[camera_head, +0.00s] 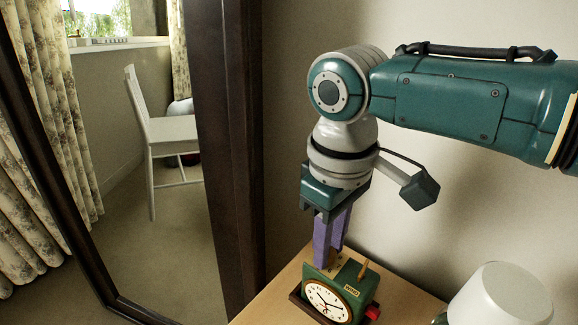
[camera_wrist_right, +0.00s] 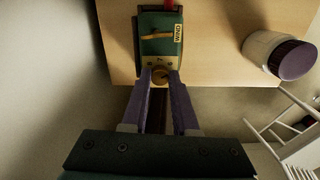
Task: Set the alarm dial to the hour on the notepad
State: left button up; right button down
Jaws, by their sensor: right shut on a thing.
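The green alarm clock (camera_head: 343,290) stands on the wooden top, its white face with dark hands toward the lower left in the head view. The fingers hide part of the knob. The notepad and my left gripper are not in view.
A pale rounded object (camera_head: 502,295) stands to the clock's right; the wrist view shows a white jar with a dark lid (camera_wrist_right: 278,57). A red part (camera_head: 373,311) shows beside the clock. A dark-framed mirror (camera_head: 228,150) stands left, and the wall is close behind.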

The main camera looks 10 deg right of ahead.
jog(key=shift+n+p, duration=0.3)
jog(key=shift+n, duration=1)
jog(key=c, duration=0.7)
grip_release()
notch_tip(320, 180, up, 10)
jog(key=p, duration=0.4)
jog(key=shift+p, duration=0.3)
